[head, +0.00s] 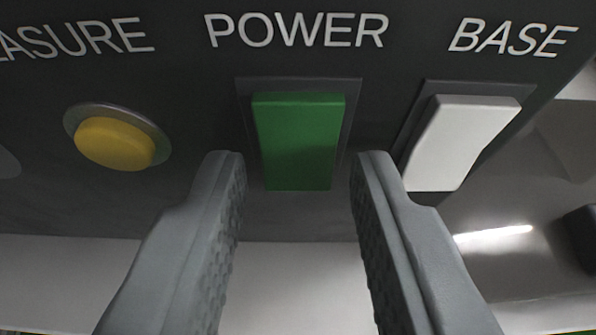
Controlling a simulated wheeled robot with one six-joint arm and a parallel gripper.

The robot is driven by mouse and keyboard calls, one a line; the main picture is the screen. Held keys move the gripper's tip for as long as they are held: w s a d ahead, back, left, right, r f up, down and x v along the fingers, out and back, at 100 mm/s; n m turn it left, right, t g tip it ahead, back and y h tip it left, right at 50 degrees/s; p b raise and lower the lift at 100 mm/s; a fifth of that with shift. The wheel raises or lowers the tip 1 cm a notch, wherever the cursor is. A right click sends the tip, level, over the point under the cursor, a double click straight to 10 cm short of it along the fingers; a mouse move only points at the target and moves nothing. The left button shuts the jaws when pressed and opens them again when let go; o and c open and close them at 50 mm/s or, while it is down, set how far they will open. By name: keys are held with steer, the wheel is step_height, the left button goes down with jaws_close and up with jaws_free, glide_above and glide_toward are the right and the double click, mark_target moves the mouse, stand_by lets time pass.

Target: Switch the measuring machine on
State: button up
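The measuring machine's dark panel (190,75) fills the upper part of the head view. A green rocker switch (299,140) sits in a dark frame under the label POWER (298,30), near the middle. My gripper (299,170) is open, with nothing between its two grey fingers. The fingertips lie to the left and right of the green switch in the picture, level with its lower part. I cannot tell whether they touch the panel.
A yellow round button (115,143) is on the left under a label ending in ASURE. A white rocker switch (462,140) is on the right under BASE, close to my right fingertip. A pale surface (295,280) shows below the panel.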

jaws_close()
steer(key=shift+f+t, duration=0.2)
steer(key=shift+t, duration=0.5)
steer(key=shift+f+t, duration=0.15)
steer(key=shift+t, duration=0.55)
jaws_free()
